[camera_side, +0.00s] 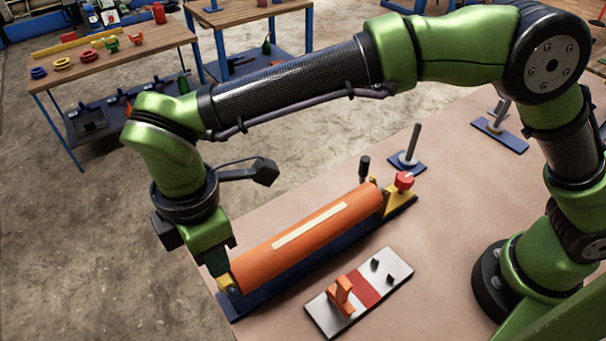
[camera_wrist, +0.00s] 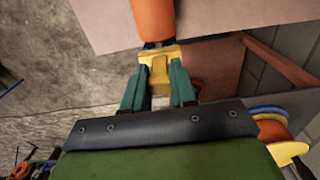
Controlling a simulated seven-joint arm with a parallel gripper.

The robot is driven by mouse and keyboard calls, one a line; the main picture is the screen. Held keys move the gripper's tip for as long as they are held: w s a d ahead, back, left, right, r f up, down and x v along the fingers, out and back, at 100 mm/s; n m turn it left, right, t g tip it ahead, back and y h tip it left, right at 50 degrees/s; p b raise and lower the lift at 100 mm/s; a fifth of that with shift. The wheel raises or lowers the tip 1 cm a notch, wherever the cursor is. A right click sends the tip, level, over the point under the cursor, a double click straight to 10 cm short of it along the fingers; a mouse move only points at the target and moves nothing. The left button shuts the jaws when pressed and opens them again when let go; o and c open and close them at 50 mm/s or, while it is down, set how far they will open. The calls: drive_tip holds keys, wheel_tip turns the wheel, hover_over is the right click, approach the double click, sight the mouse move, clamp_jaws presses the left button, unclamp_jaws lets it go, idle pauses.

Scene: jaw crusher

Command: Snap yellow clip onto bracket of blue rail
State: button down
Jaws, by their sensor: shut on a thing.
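My gripper (camera_side: 218,264) points down at the near left end of the blue rail (camera_side: 237,307). In the wrist view its two teal fingers (camera_wrist: 159,72) are shut on the yellow clip (camera_wrist: 159,80), one on each side. The yellow clip also shows in the side view (camera_side: 226,284), low at the rail's left end, against the end of the orange roller (camera_side: 305,233). The bracket there is largely hidden by the clip and fingers. I cannot tell whether the clip is seated on it. A yellow bracket with a red knob (camera_side: 404,181) stands at the rail's far end.
A grey and red plate (camera_side: 392,268) with an orange clamp (camera_side: 342,294) and dark pegs lies to the right of the rail. A blue base with an upright rod (camera_side: 412,147) stands behind. The table edge is close to the rail's left end.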

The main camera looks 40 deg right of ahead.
drive_tip(key=shift+f, duration=1.15)
drive_tip(key=c, duration=0.8)
unclamp_jaws()
wheel_tip(320, 180, up, 17)
drive_tip(key=shift+f, duration=0.1)
